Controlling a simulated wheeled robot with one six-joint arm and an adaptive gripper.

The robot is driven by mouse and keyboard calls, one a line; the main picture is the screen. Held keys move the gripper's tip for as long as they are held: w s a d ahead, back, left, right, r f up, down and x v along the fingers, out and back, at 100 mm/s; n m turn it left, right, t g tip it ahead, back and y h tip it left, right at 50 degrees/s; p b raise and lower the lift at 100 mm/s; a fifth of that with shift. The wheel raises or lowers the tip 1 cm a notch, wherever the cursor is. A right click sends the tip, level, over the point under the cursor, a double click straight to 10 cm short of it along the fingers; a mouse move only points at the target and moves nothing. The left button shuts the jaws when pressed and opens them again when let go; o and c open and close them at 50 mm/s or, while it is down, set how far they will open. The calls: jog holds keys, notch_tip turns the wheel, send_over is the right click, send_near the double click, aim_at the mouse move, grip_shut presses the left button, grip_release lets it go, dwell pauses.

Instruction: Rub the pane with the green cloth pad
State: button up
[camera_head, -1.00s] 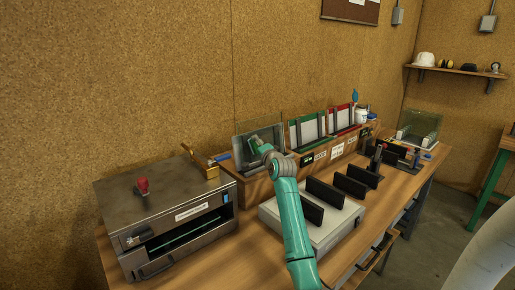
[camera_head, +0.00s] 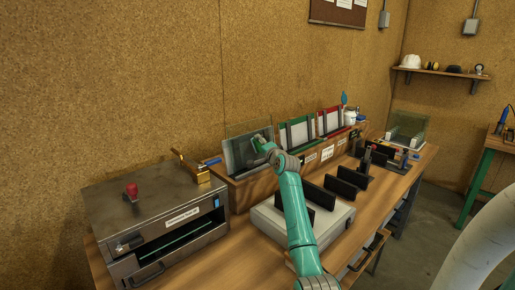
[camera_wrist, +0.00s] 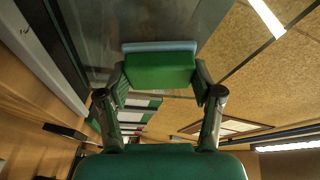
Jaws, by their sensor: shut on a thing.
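The glass pane (camera_head: 238,150) stands upright at the left end of the wooden rack, behind my gripper. It fills the upper part of the wrist view (camera_wrist: 150,18) as a grey, see-through sheet. The green cloth pad (camera_wrist: 160,72) is a block with a pale blue face. My gripper (camera_wrist: 158,85) is shut on the pad's sides, and the blue face is turned to the pane. The face appears to be at or against the glass; exact contact cannot be told. In the head view my gripper (camera_head: 261,144) is at the pane's right part, and the pad is hardly visible.
A metal box (camera_head: 155,225) with a red knob stands at left. Green-framed (camera_head: 297,134) and red-framed (camera_head: 329,122) panels stand right of the pane. A pale block with black uprights (camera_head: 300,222) lies in front. A white container (camera_head: 350,117) stands behind the rack.

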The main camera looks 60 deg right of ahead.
aim_at(252, 143)
jog(key=shift+s+d, duration=0.2)
jog(key=shift+d, duration=0.55)
jog(key=shift+s+d, duration=0.2)
jog(key=shift+d, duration=0.6)
jog(key=shift+s+d, duration=0.2)
jog(key=shift+d, duration=0.55)
jog(key=shift+w, duration=0.15)
jog(key=shift+a, duration=0.1)
jog(key=shift+w+a, duration=0.1)
jog(key=shift+a, duration=0.1)
jog(key=shift+w+a, duration=0.2)
jog(key=shift+a, duration=1.05)
jog(key=shift+w+a, duration=0.25)
jog(key=shift+a, duration=0.95)
jog(key=shift+w+a, duration=0.2)
jog(key=shift+a, duration=1.05)
